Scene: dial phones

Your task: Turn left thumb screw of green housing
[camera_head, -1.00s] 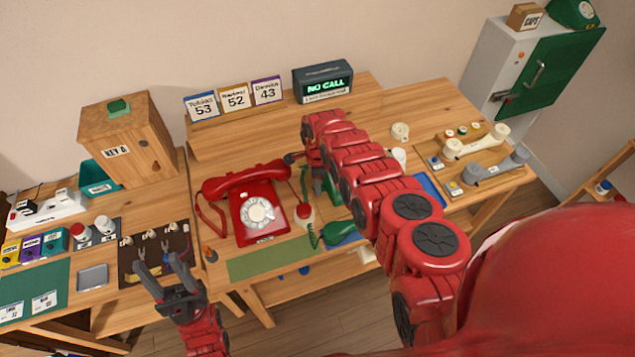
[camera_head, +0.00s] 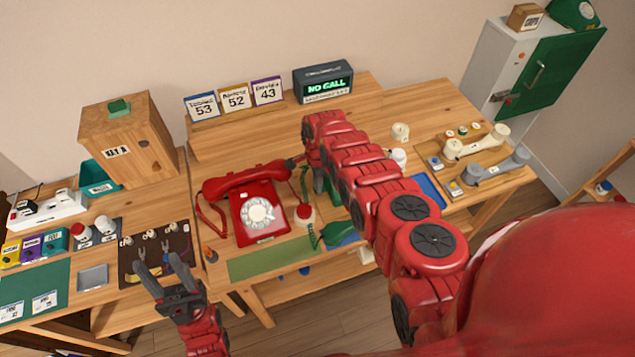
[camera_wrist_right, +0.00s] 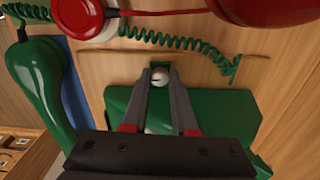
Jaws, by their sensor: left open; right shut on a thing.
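The green housing (camera_wrist_right: 215,118) fills the middle of the right wrist view. In the head view it is mostly hidden behind my right arm. A small pale round thumb screw (camera_wrist_right: 160,78) shows at its upper edge, between the fingers of my right gripper (camera_wrist_right: 160,73). The right gripper is shut on this screw, one finger on each side. I cannot tell from the view how far the screw is turned. My left gripper (camera_head: 158,262) is open and empty, in front of the left table near the brown tool mat.
A green handset (camera_head: 338,233) with a coiled cord (camera_wrist_right: 190,42) lies beside the housing. A red dial phone (camera_head: 257,210) stands to the left. A wooden key box (camera_head: 130,140) stands at the back left.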

